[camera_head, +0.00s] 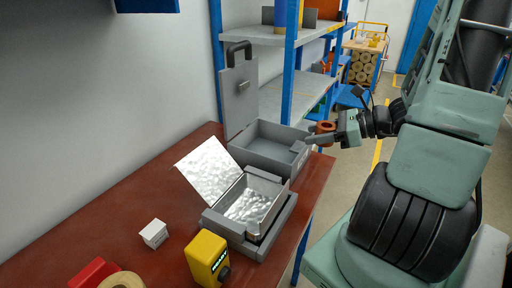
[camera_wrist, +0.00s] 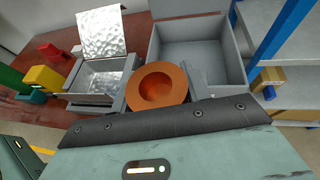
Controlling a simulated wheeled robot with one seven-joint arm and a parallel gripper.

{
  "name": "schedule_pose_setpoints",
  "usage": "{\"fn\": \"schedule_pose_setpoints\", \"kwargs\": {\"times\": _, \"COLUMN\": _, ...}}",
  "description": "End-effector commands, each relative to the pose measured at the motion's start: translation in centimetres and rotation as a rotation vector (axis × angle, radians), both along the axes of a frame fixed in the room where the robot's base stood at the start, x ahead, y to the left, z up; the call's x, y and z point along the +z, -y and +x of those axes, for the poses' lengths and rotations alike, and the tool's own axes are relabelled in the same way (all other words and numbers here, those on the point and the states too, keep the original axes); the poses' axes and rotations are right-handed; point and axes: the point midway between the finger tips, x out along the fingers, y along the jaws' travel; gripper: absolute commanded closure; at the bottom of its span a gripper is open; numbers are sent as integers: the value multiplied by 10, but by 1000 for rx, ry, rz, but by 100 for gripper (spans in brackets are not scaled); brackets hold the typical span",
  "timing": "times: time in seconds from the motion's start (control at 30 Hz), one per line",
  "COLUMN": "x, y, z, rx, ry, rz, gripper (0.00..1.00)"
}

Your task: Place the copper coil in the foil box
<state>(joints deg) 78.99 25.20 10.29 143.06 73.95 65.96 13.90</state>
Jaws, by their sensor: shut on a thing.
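The copper coil (camera_wrist: 158,88) is an orange-brown ring-shaped piece held at my gripper (camera_wrist: 160,104), which is shut on it. In the head view the coil (camera_head: 324,128) shows small at the tip of my gripper (camera_head: 322,137), at the right edge of the grey case and above it. The foil box (camera_head: 274,191) is a silver, foil-lined box with its lid standing open, seated in a grey holder on the table. It lies left of the coil in the wrist view (camera_wrist: 104,66), apart from it. The coil hides part of my gripper's fingertips.
A grey case (camera_head: 262,152) with its lid raised stands open behind the foil box. A yellow device (camera_head: 206,258), a small white box (camera_head: 154,233), a red item (camera_head: 94,272) and a tape roll (camera_head: 122,281) are on the red-brown table (camera_head: 150,190). Blue-framed shelving (camera_head: 291,60) stands behind.

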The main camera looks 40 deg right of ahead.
Motion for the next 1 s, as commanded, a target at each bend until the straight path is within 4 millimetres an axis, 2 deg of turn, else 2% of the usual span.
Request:
{"fn": "schedule_pose_setpoints", "kwargs": {"times": 0.5, "x": 2, "y": -44, "z": 121, "rx": 8, "ry": 3, "rz": 1, "gripper": 80}}
{"fn": "schedule_pose_setpoints", "kwargs": {"times": 0.8, "x": 2, "y": -66, "z": 183, "rx": 6, "ry": 1, "rz": 3, "gripper": 80}}
{"fn": "schedule_pose_setpoints", "kwargs": {"times": 0.9, "x": -18, "y": -63, "z": 178, "rx": 0, "ry": -3, "rz": 7, "gripper": 80}}
{"fn": "schedule_pose_setpoints", "kwargs": {"times": 1.0, "x": -28, "y": -63, "z": 179, "rx": 0, "ry": -1, "rz": 4, "gripper": 80}}
